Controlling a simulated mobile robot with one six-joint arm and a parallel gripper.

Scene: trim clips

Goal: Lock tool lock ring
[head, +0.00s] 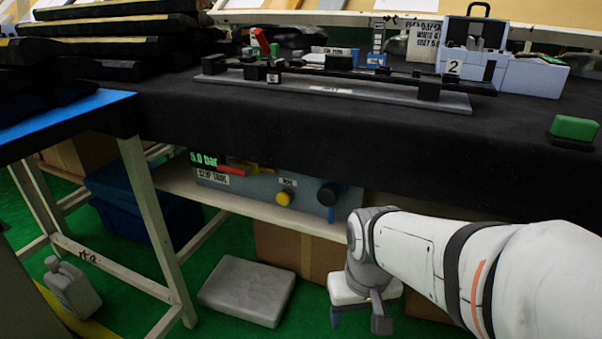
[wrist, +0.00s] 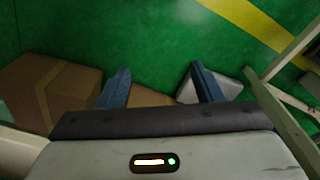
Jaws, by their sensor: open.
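My gripper (head: 359,318) hangs below the front edge of the workbench in the head view, jaws apart and empty. The wrist view shows its two blue-grey fingers (wrist: 160,80) spread, with only floor and boxes beyond them. A grey-blue panel (head: 242,188) reading "5.0 bar" and "CLIP TOOLS" sits on the shelf under the bench. It carries a yellow knob (head: 285,196) and a dark round fitting (head: 328,194) with blue on it. My gripper is to the right of and below these, touching neither. I cannot tell which part is the tool lock ring.
The black-covered bench (head: 330,130) holds a grey fixture (head: 340,88), a blue-grey toolbox (head: 510,72) and a green block (head: 574,128). Cardboard boxes (wrist: 50,85) lie beyond my fingers. Pale bench legs (head: 150,220) stand left.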

